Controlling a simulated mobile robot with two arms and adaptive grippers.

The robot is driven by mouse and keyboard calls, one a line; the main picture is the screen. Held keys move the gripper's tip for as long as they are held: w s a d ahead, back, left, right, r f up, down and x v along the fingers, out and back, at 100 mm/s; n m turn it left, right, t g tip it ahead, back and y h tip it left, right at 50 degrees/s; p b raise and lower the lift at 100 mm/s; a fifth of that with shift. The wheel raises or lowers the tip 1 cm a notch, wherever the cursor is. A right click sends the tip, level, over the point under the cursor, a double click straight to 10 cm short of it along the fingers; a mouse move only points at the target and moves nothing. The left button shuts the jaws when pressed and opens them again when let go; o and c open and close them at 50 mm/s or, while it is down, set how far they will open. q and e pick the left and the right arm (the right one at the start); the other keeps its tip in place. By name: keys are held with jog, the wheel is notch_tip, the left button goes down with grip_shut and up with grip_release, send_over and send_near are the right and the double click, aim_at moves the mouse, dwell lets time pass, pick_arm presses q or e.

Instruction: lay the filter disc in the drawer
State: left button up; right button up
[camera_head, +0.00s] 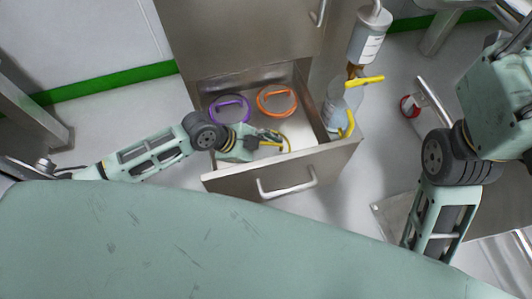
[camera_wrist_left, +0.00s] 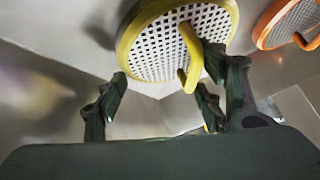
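The filter disc (camera_wrist_left: 160,42) has a yellow rim, a white perforated face and a yellow handle. In the head view the disc (camera_head: 286,140) shows only as a bit of yellow at my left gripper's tip, inside the open drawer (camera_head: 232,185). My left gripper (camera_head: 262,145) reaches down into the drawer. In the left wrist view its fingers (camera_wrist_left: 165,80) are spread apart, with the handle between them, close to the right-hand fingers. Whether the disc rests fully on the drawer floor is hard to tell. My right arm is at the right; its gripper is out of view.
A purple ring-shaped disc (camera_head: 230,101) and an orange one (camera_head: 277,91) lie at the back of the drawer. A bottle with yellow parts (camera_head: 340,100) stands by the drawer's right wall. A grey labelled bottle (camera_head: 368,40) is behind it. A red-and-white item (camera_head: 409,106) lies farther right.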

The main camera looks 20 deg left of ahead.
pick_arm(q)
jog(key=o, duration=0.4)
jog(key=shift+o, duration=0.2)
